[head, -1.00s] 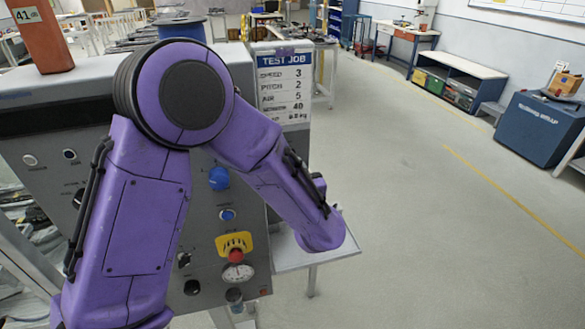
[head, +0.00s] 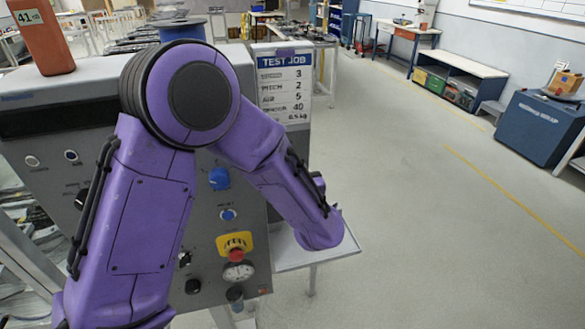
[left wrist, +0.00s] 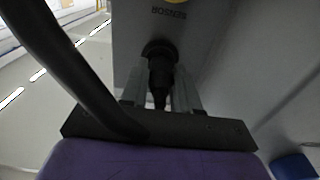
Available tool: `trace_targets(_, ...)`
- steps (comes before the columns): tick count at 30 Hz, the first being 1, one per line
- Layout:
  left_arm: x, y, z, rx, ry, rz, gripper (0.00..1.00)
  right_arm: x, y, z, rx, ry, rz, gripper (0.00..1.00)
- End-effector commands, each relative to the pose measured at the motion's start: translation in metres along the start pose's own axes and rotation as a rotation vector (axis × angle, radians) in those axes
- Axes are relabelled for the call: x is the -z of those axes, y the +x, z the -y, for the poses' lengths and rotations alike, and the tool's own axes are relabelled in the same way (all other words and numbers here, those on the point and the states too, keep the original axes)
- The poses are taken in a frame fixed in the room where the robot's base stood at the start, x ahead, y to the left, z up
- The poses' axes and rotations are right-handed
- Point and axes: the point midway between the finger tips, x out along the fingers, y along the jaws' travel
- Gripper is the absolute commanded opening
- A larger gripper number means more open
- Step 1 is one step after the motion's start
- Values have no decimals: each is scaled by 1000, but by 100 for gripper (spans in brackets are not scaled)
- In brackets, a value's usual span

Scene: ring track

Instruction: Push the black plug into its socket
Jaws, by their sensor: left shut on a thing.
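The black plug (left wrist: 160,78) shows in the left wrist view, between the two grey fingers of my left gripper (left wrist: 159,92). The gripper is shut on it. The plug's far end is at a dark round ring (left wrist: 159,48) on a grey panel, below an upside-down "SENSOR" label. I cannot tell the ring from the plug's own collar, nor how deep the plug sits. In the head view my left arm crosses in front of the grey machine, and its gripper, the plug and the socket are hidden. My right gripper is not in view.
The grey machine front (head: 205,255) carries a blue knob (head: 219,179), a red button on a yellow plate (head: 234,244) and a gauge (head: 239,272). A test job board (head: 284,88) stands at its right edge, above a pale side shelf (head: 290,255). Open floor lies right.

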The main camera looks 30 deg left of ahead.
Motion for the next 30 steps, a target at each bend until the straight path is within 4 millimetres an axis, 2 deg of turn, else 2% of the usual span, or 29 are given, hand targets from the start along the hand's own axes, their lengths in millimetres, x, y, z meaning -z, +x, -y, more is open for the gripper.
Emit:
trace_targets(11, 0, 8, 0, -1, -1, 1, 0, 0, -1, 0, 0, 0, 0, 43)
trace_targets(12, 0, 8, 0, -1, -1, 0, 37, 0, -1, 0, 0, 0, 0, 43)
trace_targets(14, 0, 8, 0, -1, -1, 0, 56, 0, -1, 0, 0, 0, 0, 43)
trace_targets(15, 0, 8, 0, -1, 0, 0, 60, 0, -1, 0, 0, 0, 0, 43)
trace_targets(25, -1, 3, -1, -3, 0, 0, 60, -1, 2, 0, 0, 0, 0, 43)
trace_targets(30, -4, -28, -1, -5, 0, -2, 60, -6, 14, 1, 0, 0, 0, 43)
